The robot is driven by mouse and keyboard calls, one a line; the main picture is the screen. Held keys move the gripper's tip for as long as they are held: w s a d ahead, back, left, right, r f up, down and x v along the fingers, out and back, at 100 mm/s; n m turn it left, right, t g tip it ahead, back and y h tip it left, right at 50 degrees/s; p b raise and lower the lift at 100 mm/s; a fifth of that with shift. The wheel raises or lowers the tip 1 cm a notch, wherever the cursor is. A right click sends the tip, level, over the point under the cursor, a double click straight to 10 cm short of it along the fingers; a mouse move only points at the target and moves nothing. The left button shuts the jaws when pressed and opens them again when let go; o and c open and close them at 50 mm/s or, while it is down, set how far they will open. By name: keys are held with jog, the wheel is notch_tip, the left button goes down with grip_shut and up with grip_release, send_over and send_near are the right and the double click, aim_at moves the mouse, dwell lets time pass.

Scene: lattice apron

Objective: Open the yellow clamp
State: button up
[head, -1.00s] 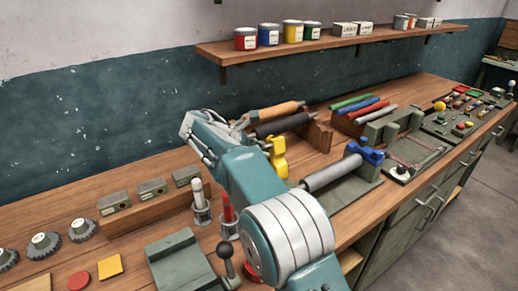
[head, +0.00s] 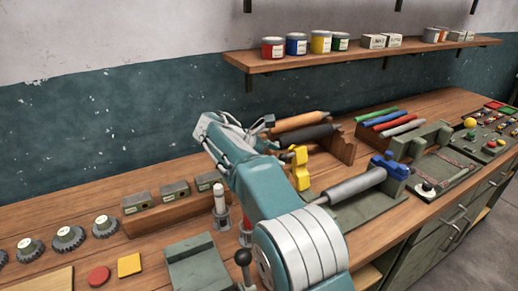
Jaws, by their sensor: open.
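The yellow clamp (head: 300,170) stands upright on the bench, near the middle of the head view, just right of my forearm. My gripper (head: 275,134) is above and to the left of the clamp in the picture, close to its top. It is open and appears empty. My arm covers part of the gripper, and I cannot tell whether a finger touches the clamp. A similar blue clamp (head: 388,168) is farther right, at the end of a grey cylinder (head: 350,187).
Orange (head: 300,122) and black (head: 308,136) rolls lie on a wooden rack (head: 343,146) behind the clamp. Coloured rods (head: 385,117) lie to the right. A white-topped post (head: 219,200) stands left of my arm. A shelf with tins (head: 321,42) hangs above.

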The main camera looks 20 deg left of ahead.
jog(key=v, duration=0.9)
jog(key=shift+a, duration=0.1)
jog(key=w+d+r+m+g+y, duration=0.1)
jog(key=d+r+m, duration=0.15)
jog(key=d, duration=0.45)
jog(key=w+d+r+m+g+y, duration=0.1)
jog(key=d+r+m, duration=0.15)
jog(key=d, duration=0.55)
jog(key=s+d+r+m+g+y, duration=0.15)
jog(key=s+d+m, duration=0.35)
jog(key=d, duration=0.8)
jog(key=s+d+f+m+y, duration=0.1)
jog(key=s+d+f+m, duration=0.3)
jog(key=s, duration=0.4)
jog(key=s+d+f+m+t+y, duration=0.1)
jog(key=s+d+f+m+y, duration=0.1)
jog(key=s+d+f+m, duration=0.2)
jog(key=s+d+f+m+y, duration=0.2)
jog(key=s+d+f+m, duration=0.2)
jog(key=s, duration=0.7)
jog(key=shift+s+d+f+m+t, duration=0.25)
jog(key=shift+s+d+m+t, duration=0.1)
jog(key=shift+d, duration=0.3)
